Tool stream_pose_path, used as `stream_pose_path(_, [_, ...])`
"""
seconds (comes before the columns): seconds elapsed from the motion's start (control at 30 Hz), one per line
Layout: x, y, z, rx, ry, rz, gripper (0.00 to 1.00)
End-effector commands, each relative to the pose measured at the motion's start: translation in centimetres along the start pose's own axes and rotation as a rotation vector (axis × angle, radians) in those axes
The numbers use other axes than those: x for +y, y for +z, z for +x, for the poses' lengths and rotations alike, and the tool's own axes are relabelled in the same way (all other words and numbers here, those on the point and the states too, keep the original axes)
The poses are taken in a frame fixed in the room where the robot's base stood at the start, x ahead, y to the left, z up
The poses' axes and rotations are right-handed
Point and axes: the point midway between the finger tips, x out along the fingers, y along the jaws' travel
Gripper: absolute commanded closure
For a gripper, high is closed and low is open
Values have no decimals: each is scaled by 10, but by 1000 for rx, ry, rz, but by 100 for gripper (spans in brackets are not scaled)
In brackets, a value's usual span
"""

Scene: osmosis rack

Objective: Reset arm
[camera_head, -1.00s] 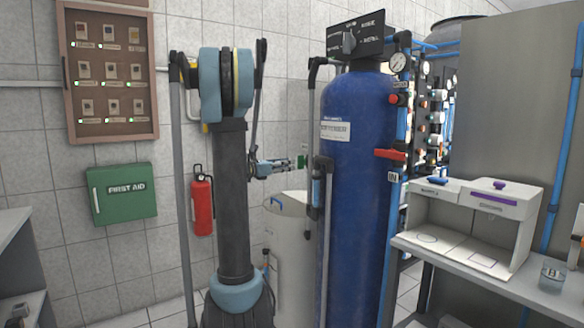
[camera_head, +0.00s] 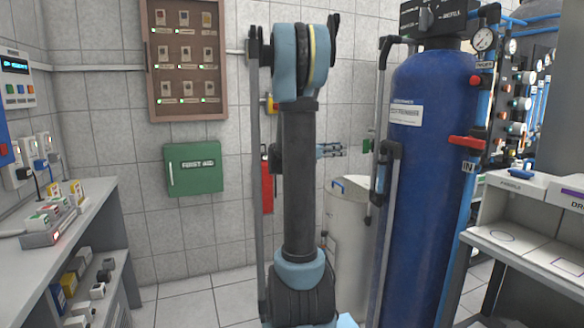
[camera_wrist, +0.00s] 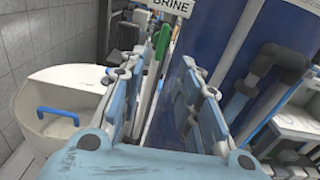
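My arm stands upright in the middle of the head view, with its upper link bent over at the top. My gripper (camera_head: 340,150) shows beyond the arm, pointing right towards the blue tank (camera_head: 425,190). In the wrist view its two fingers (camera_wrist: 160,72) are spread apart with nothing held between them. A green part (camera_wrist: 163,40) shows beyond the gap between the fingers. A small green part (camera_head: 368,146) also shows near the fingertips in the head view; I cannot tell the exact distance.
A cream brine tank (camera_head: 348,225) stands behind my arm. A red extinguisher (camera_head: 267,185) is partly hidden by it. A first aid box (camera_head: 194,168) and brown key board (camera_head: 187,60) hang on the wall. A loaded bench (camera_head: 95,215) is left, a white-box table (camera_head: 520,240) right.

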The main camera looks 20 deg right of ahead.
Motion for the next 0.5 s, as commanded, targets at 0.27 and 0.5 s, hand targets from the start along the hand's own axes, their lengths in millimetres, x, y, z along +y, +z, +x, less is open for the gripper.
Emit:
stream_pose_path(0.27, [-19,-11,-11,85,5,107,69])
stream_pose_path(0.5, [-66,-49,-47,322,-19,397,69])
